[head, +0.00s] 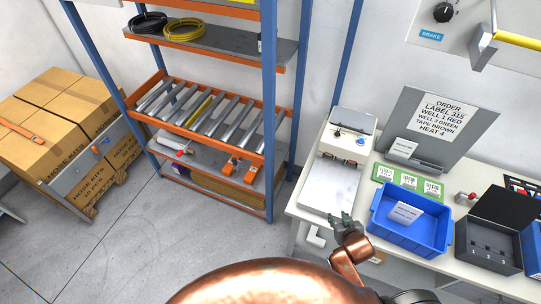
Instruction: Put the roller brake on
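A round black knob (443,12) sits on a pale panel at the top right. A blue label reading BRAKE (431,36) is just below it. The way the knob is set cannot be read at this size. A roller rack (205,112) with grey rollers and one yellow roller is in the orange and blue shelving. My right gripper (342,219) is at the front edge of the workbench, left of the blue tray and well below the knob. Its small fingers look apart, with nothing between them. My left gripper is out of view.
A yellow bar handle (517,40) juts out right of the knob. The workbench holds a scale-like device (335,180), a blue tray (408,250), a black box (488,243) and an order sign (441,115). Cartons (60,115) stand at left. The floor between is clear.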

